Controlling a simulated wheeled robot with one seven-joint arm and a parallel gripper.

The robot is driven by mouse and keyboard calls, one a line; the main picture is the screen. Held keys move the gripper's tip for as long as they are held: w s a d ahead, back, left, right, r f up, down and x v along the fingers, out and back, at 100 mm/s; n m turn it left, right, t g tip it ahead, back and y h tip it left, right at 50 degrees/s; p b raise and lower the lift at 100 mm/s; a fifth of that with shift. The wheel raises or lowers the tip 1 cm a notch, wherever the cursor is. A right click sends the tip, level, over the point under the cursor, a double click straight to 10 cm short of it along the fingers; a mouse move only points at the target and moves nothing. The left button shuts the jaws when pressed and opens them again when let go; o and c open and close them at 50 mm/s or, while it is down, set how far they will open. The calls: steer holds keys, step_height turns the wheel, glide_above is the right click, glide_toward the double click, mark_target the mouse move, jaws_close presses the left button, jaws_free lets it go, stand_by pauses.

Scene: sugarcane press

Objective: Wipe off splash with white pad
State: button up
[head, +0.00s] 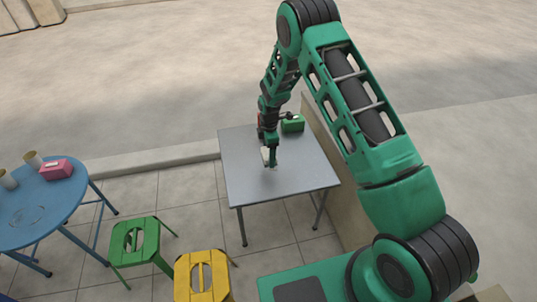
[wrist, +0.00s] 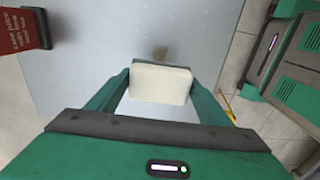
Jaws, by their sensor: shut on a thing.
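The white pad (wrist: 160,84) is held between the two fingers of my gripper (wrist: 160,88) in the wrist view. My gripper is shut on it. In the head view my gripper (head: 270,157) is over the middle of the grey table (head: 270,188), with the pale pad at its tip. I cannot tell whether the pad touches the tabletop. A small brownish splash (wrist: 160,52) shows on the tabletop just beyond the pad's far edge in the wrist view. The splash cannot be made out in the head view.
A blue table (head: 30,205) with cups and a pink box, a green stool (head: 140,243) and a yellow stool (head: 203,277) stand left.

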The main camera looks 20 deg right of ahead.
mark_target(269, 171)
steer(key=shift+f, duration=3.75)
steer(key=shift+d, duration=0.15)
steer(key=shift+c, duration=0.3)
steer(key=shift+d+f, duration=0.2)
steer(key=shift+d, duration=0.5)
steer(key=shift+d+f, duration=0.15)
steer(key=shift+d, duration=1)
steer(key=shift+a, duration=1.7)
steer(key=shift+a+r, duration=0.1)
steer(key=shift+a, duration=0.25)
step_height(269, 171, up, 3)
steer(key=shift+a, duration=0.1)
steer(key=shift+r, duration=2.45)
